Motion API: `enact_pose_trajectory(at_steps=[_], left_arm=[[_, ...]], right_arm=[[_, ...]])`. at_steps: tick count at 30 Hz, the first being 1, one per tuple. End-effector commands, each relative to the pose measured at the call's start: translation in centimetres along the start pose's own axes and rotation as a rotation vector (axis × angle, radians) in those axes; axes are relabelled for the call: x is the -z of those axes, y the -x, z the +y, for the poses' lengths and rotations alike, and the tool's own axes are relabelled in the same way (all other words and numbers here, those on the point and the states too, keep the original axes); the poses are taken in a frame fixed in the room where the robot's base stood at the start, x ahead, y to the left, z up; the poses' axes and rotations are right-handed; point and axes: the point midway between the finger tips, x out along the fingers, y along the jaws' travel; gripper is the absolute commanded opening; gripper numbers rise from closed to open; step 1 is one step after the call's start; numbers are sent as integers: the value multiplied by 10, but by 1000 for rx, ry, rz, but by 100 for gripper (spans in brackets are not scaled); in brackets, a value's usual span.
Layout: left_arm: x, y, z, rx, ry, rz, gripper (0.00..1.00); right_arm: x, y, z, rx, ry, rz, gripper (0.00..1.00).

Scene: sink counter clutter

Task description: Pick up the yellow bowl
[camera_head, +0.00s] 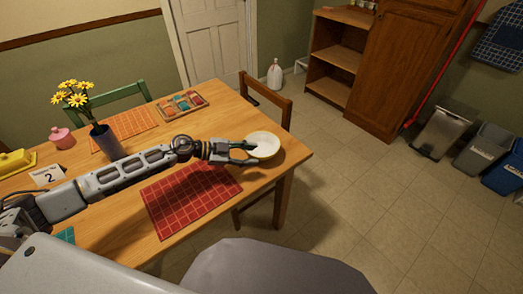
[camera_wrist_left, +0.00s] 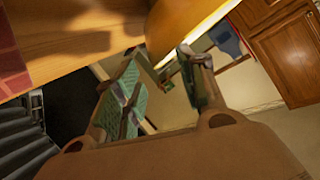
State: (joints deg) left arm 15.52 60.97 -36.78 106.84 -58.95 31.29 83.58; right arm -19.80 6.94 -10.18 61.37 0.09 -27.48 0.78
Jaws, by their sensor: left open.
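The yellow bowl (camera_head: 265,142) sits upright near the right end of the wooden table, with its pale inside facing up. My left gripper (camera_head: 252,153) is at the bowl's near left side in the head view, its fingers open and reaching to the rim. In the left wrist view the bowl (camera_wrist_left: 185,22) shows as a yellow-orange curved wall at the top, just beyond the open fingertips of the left gripper (camera_wrist_left: 161,60). I cannot tell whether a finger touches the rim. My right gripper is not in view.
A red checked placemat (camera_head: 190,205) lies under my left arm. A tray of coloured items (camera_head: 181,104), a dark vase with yellow flowers (camera_head: 106,141) and a pink pot (camera_head: 62,138) stand farther back. A wooden chair (camera_head: 268,101) is behind the bowl. The table edge is close at right.

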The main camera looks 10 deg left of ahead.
Motion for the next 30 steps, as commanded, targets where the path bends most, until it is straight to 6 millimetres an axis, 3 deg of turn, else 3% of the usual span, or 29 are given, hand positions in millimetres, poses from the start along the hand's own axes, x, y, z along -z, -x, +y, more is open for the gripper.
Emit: enact_pose_trajectory(at_steps=[12, 28, 30], left_arm=[[-1, -31, 0, 1, -1, 1, 40], [-1, -33, 0, 0, -1, 0, 40], [-1, -33, 0, 0, 0, 0, 34]], right_arm=[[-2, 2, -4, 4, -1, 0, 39], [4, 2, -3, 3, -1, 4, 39], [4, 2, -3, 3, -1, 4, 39]])
